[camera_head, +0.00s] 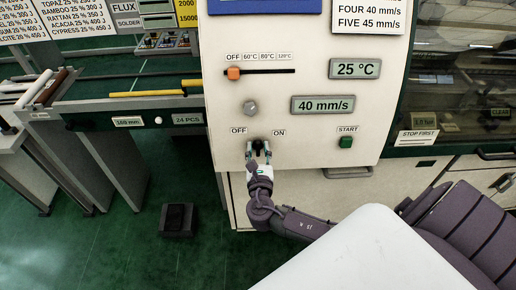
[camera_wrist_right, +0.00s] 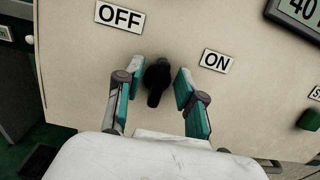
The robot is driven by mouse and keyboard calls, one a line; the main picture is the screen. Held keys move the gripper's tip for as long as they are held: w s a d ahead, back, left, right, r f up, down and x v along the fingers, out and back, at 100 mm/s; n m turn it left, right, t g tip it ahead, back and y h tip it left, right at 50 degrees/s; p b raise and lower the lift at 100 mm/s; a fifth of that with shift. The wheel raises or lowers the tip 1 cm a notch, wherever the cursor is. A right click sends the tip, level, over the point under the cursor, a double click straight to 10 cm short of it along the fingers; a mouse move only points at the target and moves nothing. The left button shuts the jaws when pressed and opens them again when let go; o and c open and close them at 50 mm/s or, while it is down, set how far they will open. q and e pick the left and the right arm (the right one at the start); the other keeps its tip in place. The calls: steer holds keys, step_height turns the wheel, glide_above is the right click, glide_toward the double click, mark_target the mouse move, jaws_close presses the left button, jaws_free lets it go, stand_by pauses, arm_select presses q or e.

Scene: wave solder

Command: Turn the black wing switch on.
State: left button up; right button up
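The black wing switch (camera_wrist_right: 156,82) is on the cream panel between the OFF label (camera_wrist_right: 120,16) and the ON label (camera_wrist_right: 217,61). In the right wrist view its wing runs nearly upright, its lower end leaning slightly left. My right gripper (camera_wrist_right: 154,92) is open, with one finger on each side of the switch and a visible gap to each. In the head view my right gripper (camera_head: 258,150) is at the panel, below the OFF and ON labels, and mostly hides the switch. My left gripper is not in view.
On the same panel are an orange slider (camera_head: 233,73), a grey knob (camera_head: 250,107), a display reading 40 mm/s (camera_head: 323,105) and a green START button (camera_head: 346,142). A conveyor (camera_head: 130,104) extends to the left. A dark box (camera_head: 178,220) lies on the green floor.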

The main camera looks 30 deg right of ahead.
jaws_close()
steer(key=shift+f+m, duration=0.1)
steer(key=shift+m, duration=0.3)
steer(key=shift+f+m+b, duration=0.1)
steer(key=shift+m+b, duration=0.55)
steer(key=shift+m, duration=0.05)
steer(key=m+b, duration=0.2)
steer(key=m, duration=0.2)
steer(key=shift+s+d+g+h, duration=0.1)
steer(key=shift+g+h, duration=0.3)
steer(key=m+b, duration=0.1)
steer(key=m, duration=0.3)
steer(key=shift+g+h, duration=0.3)
steer(key=shift+g, duration=0.1)
steer(key=shift+s+m+g+b, duration=0.1)
steer(key=shift+m+g+b, duration=0.5)
steer(key=shift+m, duration=1)
